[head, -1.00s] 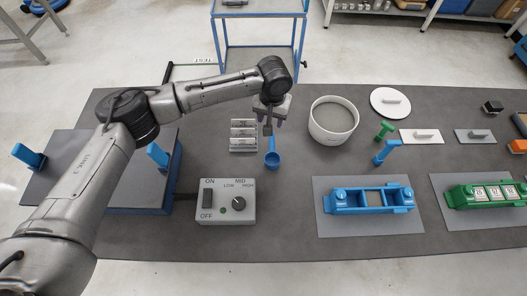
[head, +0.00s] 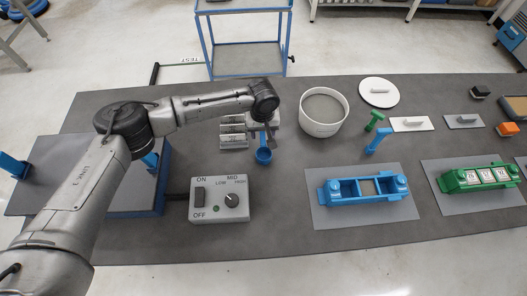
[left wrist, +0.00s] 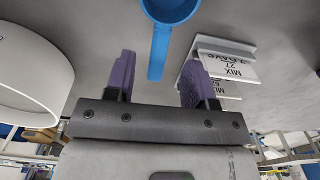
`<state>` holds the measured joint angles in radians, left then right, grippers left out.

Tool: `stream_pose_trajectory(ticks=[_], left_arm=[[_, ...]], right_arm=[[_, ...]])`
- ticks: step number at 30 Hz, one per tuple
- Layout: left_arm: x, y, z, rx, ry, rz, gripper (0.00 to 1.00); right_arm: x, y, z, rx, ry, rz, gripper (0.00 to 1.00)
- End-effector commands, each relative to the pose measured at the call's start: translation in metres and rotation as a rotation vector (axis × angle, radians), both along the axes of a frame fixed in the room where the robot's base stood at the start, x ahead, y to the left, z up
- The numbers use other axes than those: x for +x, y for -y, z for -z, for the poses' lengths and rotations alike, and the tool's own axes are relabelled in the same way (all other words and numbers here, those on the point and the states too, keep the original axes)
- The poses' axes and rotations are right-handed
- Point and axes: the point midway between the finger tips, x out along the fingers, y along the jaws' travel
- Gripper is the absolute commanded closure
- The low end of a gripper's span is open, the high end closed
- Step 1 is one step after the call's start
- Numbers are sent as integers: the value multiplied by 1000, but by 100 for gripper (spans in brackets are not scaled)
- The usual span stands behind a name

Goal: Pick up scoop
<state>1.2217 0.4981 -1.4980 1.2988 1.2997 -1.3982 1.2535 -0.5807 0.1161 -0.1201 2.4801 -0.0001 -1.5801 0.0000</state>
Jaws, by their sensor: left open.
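The blue scoop (head: 263,156) rests on the grey table, its round cup toward me and its handle pointing back under my left gripper (head: 264,128). In the left wrist view the scoop's cup (left wrist: 172,8) is at the top edge, and its handle hangs down into the gap between the two purple fingertips. My left gripper (left wrist: 159,66) is open, with a finger on each side of the handle. I cannot tell how far the fingers are from it in depth. My right gripper is not in view.
Labelled sachets in a holder (head: 233,132) lie close left of the scoop. A white round bowl (head: 322,126) stands to the right. A control box (head: 219,200) with a knob sits in front. Blue (head: 365,192) and green (head: 481,178) fixtures lie further right.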

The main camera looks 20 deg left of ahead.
Motion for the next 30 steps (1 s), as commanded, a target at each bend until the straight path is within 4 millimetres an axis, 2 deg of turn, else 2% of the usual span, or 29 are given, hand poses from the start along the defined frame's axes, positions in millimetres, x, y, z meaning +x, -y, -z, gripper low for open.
stream_pose_trajectory(ticks=[4,10,15,24,30], left_arm=[[-1,0,9,0,-1,1,50],[-2,1,35,2,0,0,50],[-2,1,50,1,0,0,50],[-2,1,53,0,0,1,50],[-2,1,53,0,0,1,67]], right_arm=[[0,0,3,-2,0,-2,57],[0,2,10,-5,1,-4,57],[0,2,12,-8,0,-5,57],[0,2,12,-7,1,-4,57],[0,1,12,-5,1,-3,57]])
